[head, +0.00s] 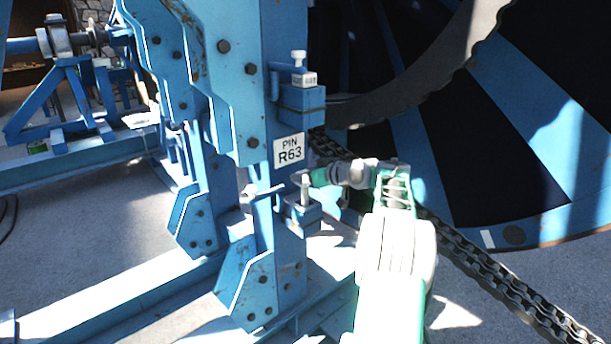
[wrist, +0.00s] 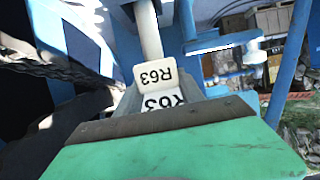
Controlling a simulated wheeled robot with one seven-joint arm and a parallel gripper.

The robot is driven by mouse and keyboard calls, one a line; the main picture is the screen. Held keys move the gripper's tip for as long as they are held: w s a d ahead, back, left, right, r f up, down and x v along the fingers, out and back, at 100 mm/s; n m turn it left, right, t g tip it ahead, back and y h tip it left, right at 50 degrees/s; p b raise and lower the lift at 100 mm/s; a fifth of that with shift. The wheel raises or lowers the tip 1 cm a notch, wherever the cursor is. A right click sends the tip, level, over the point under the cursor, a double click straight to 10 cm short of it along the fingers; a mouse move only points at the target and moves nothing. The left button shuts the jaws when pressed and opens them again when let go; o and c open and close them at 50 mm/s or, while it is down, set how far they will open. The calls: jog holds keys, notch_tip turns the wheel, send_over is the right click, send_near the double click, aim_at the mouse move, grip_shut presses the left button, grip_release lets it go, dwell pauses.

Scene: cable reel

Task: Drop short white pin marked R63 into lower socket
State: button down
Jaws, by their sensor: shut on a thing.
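The short white pin (head: 304,192) is upright in my gripper (head: 314,178), at the right side of the blue post. The lower socket (head: 304,214) is a blue block directly below the pin. The pin's lower end meets the block's top in the picture; I cannot tell whether it is inside the hole. In the wrist view the white pin (wrist: 149,38) shows with an R63 tag (wrist: 155,77), and a second R63 marking is partly covered by my gripper's dark edge. My gripper (wrist: 165,115) is shut on the pin; its fingertips are mostly hidden there.
A PIN R63 sign (head: 289,150) is on the blue post above the socket. Higher up, an upper blue block (head: 302,103) holds another pale pin (head: 298,61). A heavy chain (head: 490,275) and the large reel (head: 540,120) lie close on the right.

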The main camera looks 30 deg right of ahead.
aim_at(307, 194)
jog(key=shift+f+b, duration=2.25)
jog(key=shift+f, duration=0.6)
jog(key=shift+f+b, duration=0.1)
jog(key=shift+b, duration=0.2)
jog(key=shift+f+b, duration=0.4)
jog(key=shift+f, duration=0.05)
jog(key=c, duration=0.9)
grip_release()
jog(key=shift+o, duration=1.3)
jog(key=shift+f, duration=0.15)
jog(key=shift+s, duration=0.1)
